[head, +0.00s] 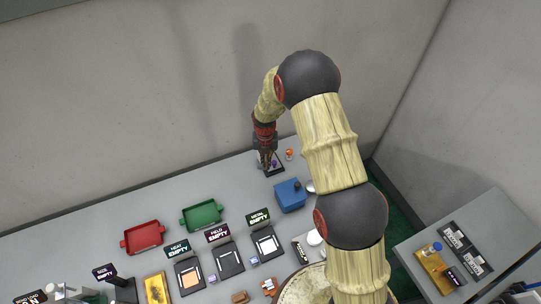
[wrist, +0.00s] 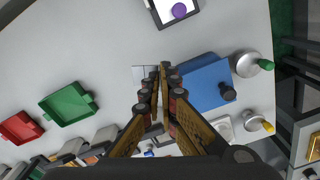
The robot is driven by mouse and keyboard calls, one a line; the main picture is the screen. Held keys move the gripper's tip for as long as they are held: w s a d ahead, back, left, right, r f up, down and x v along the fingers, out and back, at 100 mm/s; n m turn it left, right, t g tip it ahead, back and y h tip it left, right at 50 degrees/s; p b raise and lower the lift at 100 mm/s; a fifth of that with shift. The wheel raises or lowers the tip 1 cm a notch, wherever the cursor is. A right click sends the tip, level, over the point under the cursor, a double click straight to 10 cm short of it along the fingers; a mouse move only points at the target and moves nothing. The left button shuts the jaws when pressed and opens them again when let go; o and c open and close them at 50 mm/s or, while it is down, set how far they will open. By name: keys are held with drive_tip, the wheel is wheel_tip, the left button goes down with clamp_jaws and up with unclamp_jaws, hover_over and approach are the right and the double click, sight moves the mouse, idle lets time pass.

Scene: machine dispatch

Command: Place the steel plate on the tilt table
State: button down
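A small light-grey square, which looks like the steel plate (wrist: 140,77), is at my gripper's fingertips in the wrist view and sticks out to their left. My gripper (wrist: 160,72) is nearly closed, with the plate apparently pinched between its fingers; the fingers hide part of it. In the head view my gripper (head: 266,163) is at the back of the table, beside a dark-framed device with a pale top and a purple round part (wrist: 179,10), which may be the tilt table. My gripper partly covers that device in the head view (head: 275,171).
A blue box (head: 291,196) stands close by, with a silver round part (wrist: 246,64) beside it. A green tray (head: 187,223) and a red tray (head: 127,246) lie to the left. Several signed stations stand at the front. The table between green tray and blue box is clear.

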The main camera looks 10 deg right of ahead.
drive_tip(key=w+d+f+b, duration=0.1)
drive_tip(key=w+d+f, duration=0.1)
drive_tip(key=w+f, duration=0.1)
drive_tip(key=w+d+f+b, duration=0.1)
drive_tip(key=w+d+f, duration=0.1)
drive_tip(key=w+f, duration=0.1)
drive_tip(key=w+d+f+b, duration=0.1)
drive_tip(key=w+d+f, duration=0.1)
drive_tip(key=w, duration=0.3)
drive_tip(key=shift+w+f+b, duration=0.15)
drive_tip(key=shift+f+b, duration=0.15)
drive_tip(key=shift+f, duration=0.3)
drive_tip(key=shift+w+d+f, duration=0.1)
drive_tip(key=shift+w+f, duration=0.05)
drive_tip(key=shift+f, duration=0.75)
drive_tip(key=shift+w+d+f, duration=0.1)
drive_tip(key=shift+f, duration=0.8)
drive_tip(key=shift+s, duration=0.1)
drive_tip(key=shift+f+b, duration=0.2)
drive_tip(key=shift+b, duration=0.1)
drive_tip(key=c, duration=2.1)
unclamp_jaws()
drive_tip(key=shift+r, duration=0.1)
drive_tip(key=shift+o, duration=0.3)
